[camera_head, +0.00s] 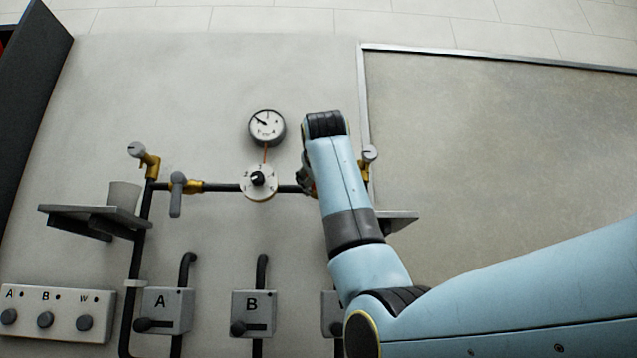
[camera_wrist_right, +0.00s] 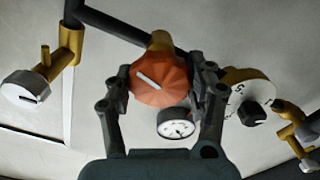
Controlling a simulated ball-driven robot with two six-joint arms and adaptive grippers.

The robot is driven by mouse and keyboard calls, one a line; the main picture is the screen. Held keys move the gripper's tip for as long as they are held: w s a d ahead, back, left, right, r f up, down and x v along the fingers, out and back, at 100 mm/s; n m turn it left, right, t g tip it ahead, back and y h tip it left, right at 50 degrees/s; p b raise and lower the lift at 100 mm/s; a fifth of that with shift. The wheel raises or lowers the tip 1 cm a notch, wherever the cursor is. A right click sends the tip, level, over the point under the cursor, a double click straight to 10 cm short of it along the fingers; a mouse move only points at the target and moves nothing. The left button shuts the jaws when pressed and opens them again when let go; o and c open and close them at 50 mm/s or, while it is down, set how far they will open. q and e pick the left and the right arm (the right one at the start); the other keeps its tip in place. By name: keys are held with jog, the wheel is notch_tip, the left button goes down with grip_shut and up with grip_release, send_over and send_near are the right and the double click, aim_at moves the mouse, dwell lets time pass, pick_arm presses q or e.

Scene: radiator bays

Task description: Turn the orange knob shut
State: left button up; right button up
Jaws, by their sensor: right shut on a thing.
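In the right wrist view, the orange knob (camera_wrist_right: 160,84) is faceted and has a white pointer line slanting from upper left to lower right. It sits on a brass valve (camera_wrist_right: 160,41) on the dark pipe. My right gripper (camera_wrist_right: 163,76) is shut on the knob, one finger on each side of it. In the head view, my right arm hides the knob, and only a sliver of my right gripper (camera_head: 307,181) shows left of the arm. My left gripper is in neither view.
A round gauge (camera_head: 267,127) and a white numbered dial (camera_head: 258,181) are left of my right arm. A brass valve with a grey lever (camera_head: 176,196) is on the pipe. A shelf (camera_head: 88,215) holds a cup (camera_head: 124,196). Lever boxes A (camera_head: 168,305) and B (camera_head: 254,308) are below.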

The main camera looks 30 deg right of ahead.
jog(key=m+b, duration=0.1)
jog(key=m, duration=0.3)
jog(key=shift+f+m, duration=0.15)
jog(key=shift+m, duration=0.15)
jog(key=m+b, duration=0.1)
jog(key=m, duration=0.2)
jog(key=shift+m, duration=0.4)
jog(key=m+b, duration=0.2)
jog(key=m, duration=0.2)
jog(key=m+b, duration=0.1)
jog(key=m, duration=0.4)
jog(key=m+b, duration=0.1)
jog(key=m, duration=0.2)
jog(key=shift+m, duration=0.3)
jog(key=m, duration=0.4)
jog(key=shift+m+b, duration=0.3)
jog(key=shift+b, duration=0.1)
jog(key=m, duration=0.3)
jog(key=shift+b, duration=0.3)
jog(key=shift+m, duration=1.9)
